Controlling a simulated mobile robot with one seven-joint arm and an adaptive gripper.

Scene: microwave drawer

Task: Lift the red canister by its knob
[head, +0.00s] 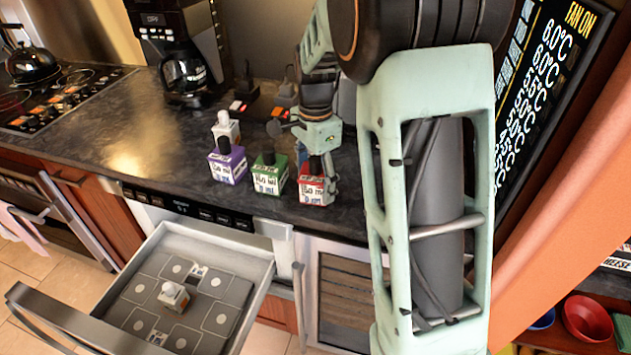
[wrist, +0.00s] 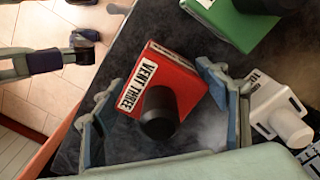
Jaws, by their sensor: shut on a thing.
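The red canister (head: 312,188) stands on the dark counter at the right end of a short row, with a black knob on top. In the wrist view the red canister (wrist: 180,75) has a white label reading VENT THREE, and its black knob (wrist: 160,112) points towards the camera. My gripper (wrist: 155,85) has one finger on either side of the canister and is shut on its body; the knob stands between the fingers. In the head view my gripper (head: 326,165) is at the canister, partly hidden behind it.
A green canister (head: 270,178), a purple canister (head: 227,165) and a white canister (head: 226,128) stand close to the left. Below is an open drawer (head: 258,275) with a small white canister (head: 174,297) inside. A coffee maker (head: 185,75) stands behind.

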